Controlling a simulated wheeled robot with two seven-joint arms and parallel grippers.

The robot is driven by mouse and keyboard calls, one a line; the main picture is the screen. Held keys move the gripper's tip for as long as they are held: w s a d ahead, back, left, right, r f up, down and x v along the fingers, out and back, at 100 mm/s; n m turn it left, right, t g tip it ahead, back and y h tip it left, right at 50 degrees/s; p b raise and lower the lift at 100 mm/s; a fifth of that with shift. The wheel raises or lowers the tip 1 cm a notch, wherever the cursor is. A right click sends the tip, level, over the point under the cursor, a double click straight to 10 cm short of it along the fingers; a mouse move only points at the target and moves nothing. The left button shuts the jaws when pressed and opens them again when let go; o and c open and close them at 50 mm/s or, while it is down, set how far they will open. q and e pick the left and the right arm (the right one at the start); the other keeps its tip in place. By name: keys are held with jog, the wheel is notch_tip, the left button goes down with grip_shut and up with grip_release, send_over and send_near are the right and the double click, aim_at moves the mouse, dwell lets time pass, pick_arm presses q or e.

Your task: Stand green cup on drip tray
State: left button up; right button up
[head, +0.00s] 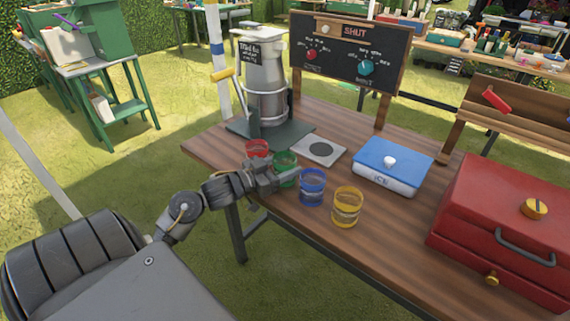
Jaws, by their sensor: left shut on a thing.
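The green cup (288,160) stands upright near the table's left front edge, between the red cup and the blue cup. My left gripper (283,178) is at it from the front and is shut on it, hiding part of its lower side. I cannot tell whether the cup's bottom touches the table. A flat pale grey square plate (336,154) with a dark round centre lies just behind and right of the green cup; it looks like the drip tray, and nothing stands on it. My right gripper is not in view.
A red cup (257,148) is close on the left; a blue cup (312,188) and a yellow cup (347,207) stand to the right. A tall metal urn (265,85) on a dark base is behind. A blue-lidded ice box (391,162) and red chest (505,225) are right.

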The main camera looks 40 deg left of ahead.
pick_arm(q)
jog(key=shift+f, duration=0.1)
jog(key=shift+f, duration=0.15)
jog(key=o, duration=1)
